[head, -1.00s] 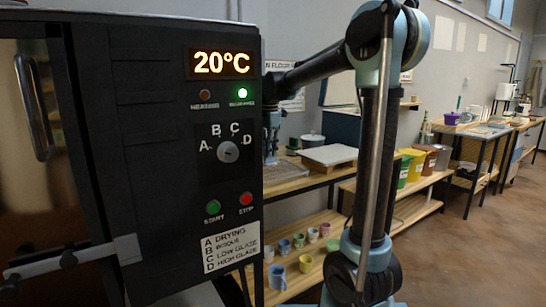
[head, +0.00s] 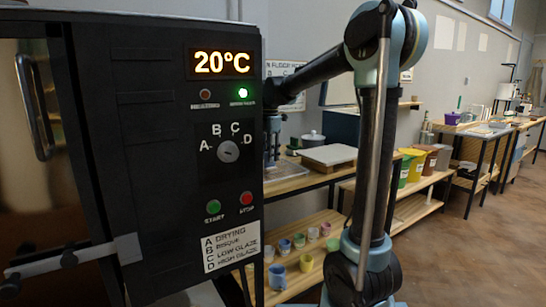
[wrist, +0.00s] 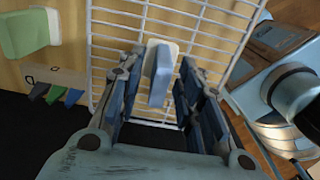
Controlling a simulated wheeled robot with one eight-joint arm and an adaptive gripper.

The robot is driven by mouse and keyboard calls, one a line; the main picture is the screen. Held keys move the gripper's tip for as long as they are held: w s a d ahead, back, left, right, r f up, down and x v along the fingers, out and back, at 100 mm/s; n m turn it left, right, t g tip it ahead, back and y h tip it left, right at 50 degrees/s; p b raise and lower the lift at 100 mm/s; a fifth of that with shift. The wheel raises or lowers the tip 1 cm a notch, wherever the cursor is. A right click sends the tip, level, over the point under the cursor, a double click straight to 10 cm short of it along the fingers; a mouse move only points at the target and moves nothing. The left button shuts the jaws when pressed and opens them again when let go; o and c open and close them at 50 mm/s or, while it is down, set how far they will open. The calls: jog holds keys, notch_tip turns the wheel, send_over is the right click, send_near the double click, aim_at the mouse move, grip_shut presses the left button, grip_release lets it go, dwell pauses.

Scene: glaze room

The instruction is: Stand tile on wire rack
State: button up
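In the wrist view, a small blue tile with a white back (wrist: 160,72) stands upright, slightly tilted, against the white wire rack (wrist: 111,29). My gripper (wrist: 161,78) has one dark-blue finger on each side of the tile. A gap shows between the tile and each finger, so the gripper looks open. The tile's lower edge is near the rack wires; I cannot tell whether it rests on them. In the head view, my gripper is mostly hidden behind the kiln panel, and the tile and rack cannot be made out.
A green tile (wrist: 27,33) lies at upper left on wood, near a strip with small coloured triangles (wrist: 56,93). A metal cylindrical object (wrist: 285,100) stands right of the rack. The black kiln (head: 140,150) blocks the head view's left. Shelves hold cups (head: 277,276) and coloured bins (head: 415,165).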

notch_tip(320, 180, up, 12)
dwell(0.5)
jog(key=s+d+f+m+t, duration=0.1)
jog(key=s+d+f+m, duration=1.1)
jog(key=s+d, duration=0.35)
jog(key=s+d+f+m, duration=0.3)
jog(key=s+f+m, duration=0.3)
jog(key=s+f, duration=0.2)
jog(key=s+d+f+m+t, duration=0.1)
jog(key=s+d+f+m, duration=0.3)
jog(key=f, duration=0.7)
jog(key=s+m, duration=0.2)
jog(key=s, duration=0.2)
jog(key=shift+s+f+m, duration=0.25)
jog(key=shift+m, duration=0.05)
